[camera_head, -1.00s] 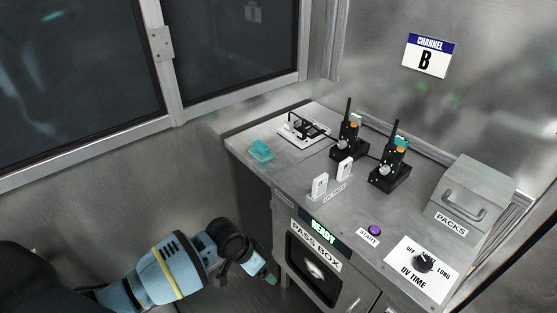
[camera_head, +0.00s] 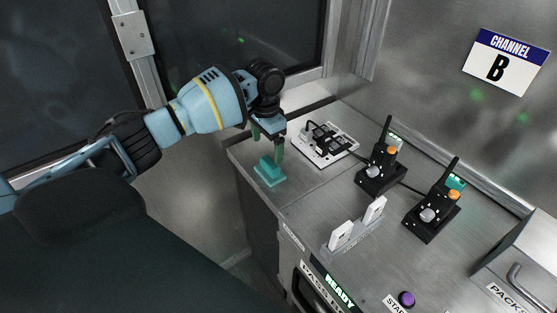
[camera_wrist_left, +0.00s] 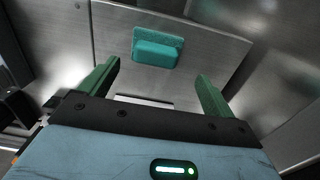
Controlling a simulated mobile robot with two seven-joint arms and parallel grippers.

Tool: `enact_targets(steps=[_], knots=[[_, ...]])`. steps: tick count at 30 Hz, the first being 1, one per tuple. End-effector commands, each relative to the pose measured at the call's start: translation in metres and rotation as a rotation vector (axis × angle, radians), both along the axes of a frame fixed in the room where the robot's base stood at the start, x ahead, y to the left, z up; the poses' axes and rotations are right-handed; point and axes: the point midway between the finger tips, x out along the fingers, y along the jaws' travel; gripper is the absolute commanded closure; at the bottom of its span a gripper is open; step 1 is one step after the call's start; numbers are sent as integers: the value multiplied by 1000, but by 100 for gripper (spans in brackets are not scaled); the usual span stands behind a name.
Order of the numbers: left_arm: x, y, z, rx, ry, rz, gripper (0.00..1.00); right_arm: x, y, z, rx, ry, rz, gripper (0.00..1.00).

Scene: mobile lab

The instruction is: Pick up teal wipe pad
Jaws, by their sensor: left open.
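The teal wipe pad (camera_head: 270,172) lies on the metal counter near its left end, with a raised block on a flat base. It also shows in the left wrist view (camera_wrist_left: 157,48), ahead of the fingertips and roughly between their lines. My left gripper (camera_head: 268,143) is just above and behind the pad in the head view. Its green fingers (camera_wrist_left: 160,75) are spread apart with nothing between them. The fingers look apart from the pad. My right gripper is not in view.
A white board with a black device (camera_head: 325,143) stands close to the right of my left gripper. Two black radios (camera_head: 381,172) in docks and a holder with white cards (camera_head: 357,232) stand farther right. The counter around the pad's front is clear.

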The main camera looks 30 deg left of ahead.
Motion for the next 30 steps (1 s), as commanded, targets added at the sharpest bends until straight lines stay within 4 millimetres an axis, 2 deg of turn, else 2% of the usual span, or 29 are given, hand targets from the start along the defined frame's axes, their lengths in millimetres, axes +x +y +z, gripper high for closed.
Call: enact_targets(steps=[5,13,20,30], knots=[[0,1,0,2,4,2,11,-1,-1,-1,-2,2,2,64],[0,0,-22,2,5,1,11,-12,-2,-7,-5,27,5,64],[1,-1,-29,1,3,1,11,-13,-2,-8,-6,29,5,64],[2,-5,-73,2,4,1,11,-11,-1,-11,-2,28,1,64]])
